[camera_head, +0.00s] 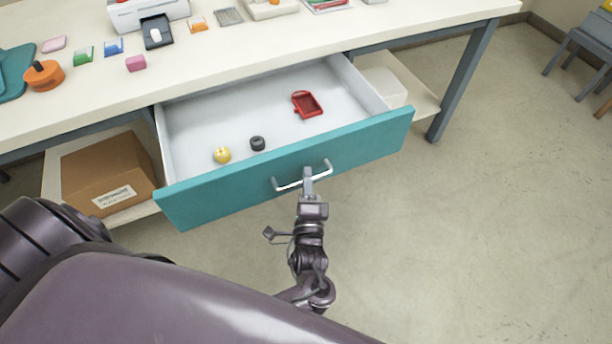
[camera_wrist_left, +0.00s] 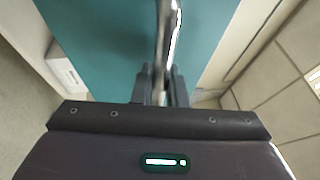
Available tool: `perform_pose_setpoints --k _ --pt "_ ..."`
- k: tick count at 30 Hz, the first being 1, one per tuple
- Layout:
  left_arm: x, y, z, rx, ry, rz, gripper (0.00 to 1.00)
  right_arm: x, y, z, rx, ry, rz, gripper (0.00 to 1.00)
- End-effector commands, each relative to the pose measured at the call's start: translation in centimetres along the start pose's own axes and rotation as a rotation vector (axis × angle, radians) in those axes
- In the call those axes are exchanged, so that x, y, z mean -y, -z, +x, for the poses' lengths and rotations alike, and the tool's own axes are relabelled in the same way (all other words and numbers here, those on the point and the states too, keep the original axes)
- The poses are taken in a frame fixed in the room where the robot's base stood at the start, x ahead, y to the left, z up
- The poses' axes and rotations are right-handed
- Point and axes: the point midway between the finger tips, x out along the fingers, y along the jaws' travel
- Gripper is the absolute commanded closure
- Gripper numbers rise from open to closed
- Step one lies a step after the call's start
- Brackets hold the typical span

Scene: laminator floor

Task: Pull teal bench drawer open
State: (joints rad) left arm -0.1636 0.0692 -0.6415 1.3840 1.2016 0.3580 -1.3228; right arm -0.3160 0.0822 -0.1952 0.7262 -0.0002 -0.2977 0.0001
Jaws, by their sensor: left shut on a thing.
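The teal bench drawer (camera_head: 230,189) stands well out from under the bench top in the head view, with its white inside showing. A silver bar handle (camera_head: 327,166) is fixed to its teal front. My left gripper (camera_head: 308,182) is shut on this handle near its middle. In the left wrist view the handle (camera_wrist_left: 173,30) runs between the two fingers of my left gripper (camera_wrist_left: 162,85), with the teal front (camera_wrist_left: 100,45) behind. Inside the drawer lie a red tray-like item (camera_head: 307,104), a black ring-shaped item (camera_head: 257,143) and a yellow round item (camera_head: 222,155). My right gripper is not in view.
The bench top (camera_head: 250,48) holds several small items, including an orange round tool (camera_head: 44,76). A cardboard box (camera_head: 108,172) and a white box (camera_head: 385,85) sit on the lower shelf. Open floor (camera_head: 480,220) lies to the right; a grey chair (camera_head: 590,45) stands far right.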

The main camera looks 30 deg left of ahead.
Motion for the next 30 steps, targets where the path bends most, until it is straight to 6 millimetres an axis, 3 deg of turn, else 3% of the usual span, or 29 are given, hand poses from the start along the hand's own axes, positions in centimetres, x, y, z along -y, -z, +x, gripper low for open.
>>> perform_pose_setpoints --k 4,5,6,16,30 --pt "-0.1 0.0 0.0 -0.002 -0.002 0.0 1.0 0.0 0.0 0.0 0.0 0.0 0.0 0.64" --pt "-0.1 0.0 0.0 -0.002 -0.002 0.0 0.85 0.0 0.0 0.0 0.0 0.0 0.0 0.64" --pt "-0.1 0.0 0.0 -0.002 -0.002 0.0 0.8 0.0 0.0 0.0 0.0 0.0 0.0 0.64" --pt "-0.1 0.0 -0.3 -0.001 -0.002 0.0 0.79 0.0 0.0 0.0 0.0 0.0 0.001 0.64" --pt "-0.2 0.0 -7.1 -0.001 -0.005 0.0 0.79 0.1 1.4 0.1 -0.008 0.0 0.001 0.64"
